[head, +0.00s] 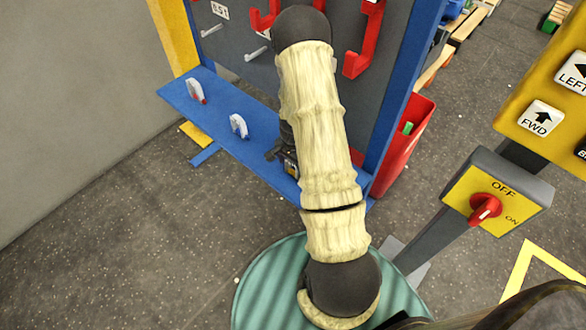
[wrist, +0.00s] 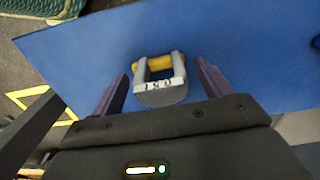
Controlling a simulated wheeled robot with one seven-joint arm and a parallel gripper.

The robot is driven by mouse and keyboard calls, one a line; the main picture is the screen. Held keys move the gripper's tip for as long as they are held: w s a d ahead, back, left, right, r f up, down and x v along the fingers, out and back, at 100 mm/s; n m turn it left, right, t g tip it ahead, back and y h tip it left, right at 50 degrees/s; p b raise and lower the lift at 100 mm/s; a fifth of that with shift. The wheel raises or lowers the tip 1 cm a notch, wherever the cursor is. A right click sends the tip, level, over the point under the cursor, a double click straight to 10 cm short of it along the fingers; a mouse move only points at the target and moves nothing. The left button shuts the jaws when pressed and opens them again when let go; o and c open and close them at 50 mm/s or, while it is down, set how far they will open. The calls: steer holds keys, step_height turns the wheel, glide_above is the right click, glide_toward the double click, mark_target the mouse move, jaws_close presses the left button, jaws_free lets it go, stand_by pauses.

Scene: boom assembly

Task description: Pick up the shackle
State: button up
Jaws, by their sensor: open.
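A grey shackle with a yellow pin (wrist: 160,94) lies on the blue shelf (wrist: 70,58) in the wrist view, with raised characters on its body. My gripper (wrist: 162,70) is open, its two dark purple fingers on the left and right of the shackle with small gaps. In the head view my arm hides this shackle and most of my gripper. Two other pale shackles stand on the shelf to the left: one with a red pin (head: 195,91) and one plain-looking (head: 239,125).
A dark board with red hooks (head: 354,62) and pegs rises behind the shelf. A red bin (head: 408,140) stands right of the board. A control box with a red switch (head: 485,207) and a yellow button panel (head: 540,118) are at the right. Open floor lies at the left.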

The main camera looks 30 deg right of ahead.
steer(key=c, duration=1.3)
steer(key=shift+o, duration=0.2)
step_height(320, 180, up, 10)
steer(key=shift+r+p, duration=0.1)
steer(key=shift+p, duration=0.6)
